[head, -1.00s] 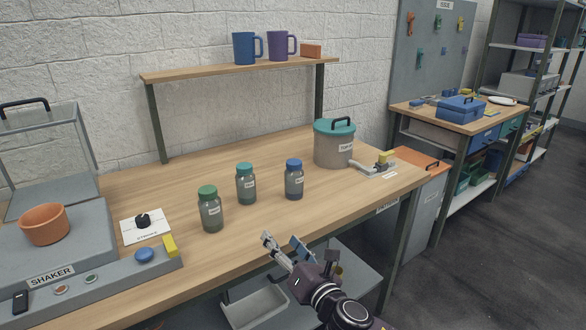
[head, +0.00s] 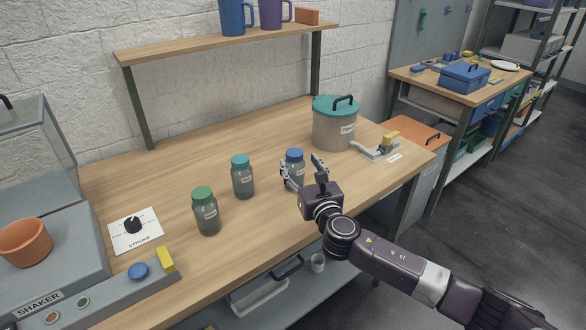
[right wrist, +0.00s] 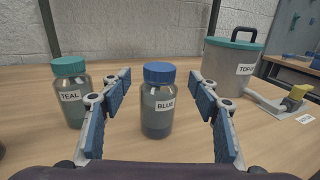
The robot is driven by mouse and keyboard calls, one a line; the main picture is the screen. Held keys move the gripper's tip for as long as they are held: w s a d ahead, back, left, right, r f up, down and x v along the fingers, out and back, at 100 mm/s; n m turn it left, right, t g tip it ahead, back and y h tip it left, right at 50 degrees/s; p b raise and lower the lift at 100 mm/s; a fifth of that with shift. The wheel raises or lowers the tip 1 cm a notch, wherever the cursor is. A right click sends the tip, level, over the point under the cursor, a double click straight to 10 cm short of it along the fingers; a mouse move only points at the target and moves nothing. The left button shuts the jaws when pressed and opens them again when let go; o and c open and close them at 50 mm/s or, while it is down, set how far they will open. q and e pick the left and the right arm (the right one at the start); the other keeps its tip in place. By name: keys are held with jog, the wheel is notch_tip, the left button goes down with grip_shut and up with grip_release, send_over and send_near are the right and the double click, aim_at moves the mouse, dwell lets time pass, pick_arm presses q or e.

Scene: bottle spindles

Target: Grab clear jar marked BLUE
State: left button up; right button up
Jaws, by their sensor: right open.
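The clear jar marked BLUE (right wrist: 158,112) has a blue lid and stands upright on the wooden table. In the head view the blue-lidded jar (head: 295,158) is partly hidden by my right gripper (head: 305,172). In the right wrist view my right gripper (right wrist: 160,122) is open, one blue-padded finger to each side of the jar. The jar shows between the fingers, a little beyond them; no contact is visible. The teal-lidded jar marked TEAL (right wrist: 71,93) stands to its left, also in the head view (head: 243,178). My left gripper is not in view.
A green-lidded jar (head: 206,212) stands further left. A large teal-lidded pot (head: 334,128) stands behind right, beside a grey device with a yellow block (head: 389,138). The shaker (head: 60,265) is at left. The table behind the jars is clear.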

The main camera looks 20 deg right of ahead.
aim_at(297, 157)
jog(key=shift+w+r, duration=0.25)
jog(key=shift+w, duration=2.5)
jog(key=shift+c, duration=0.5)
grip_shut()
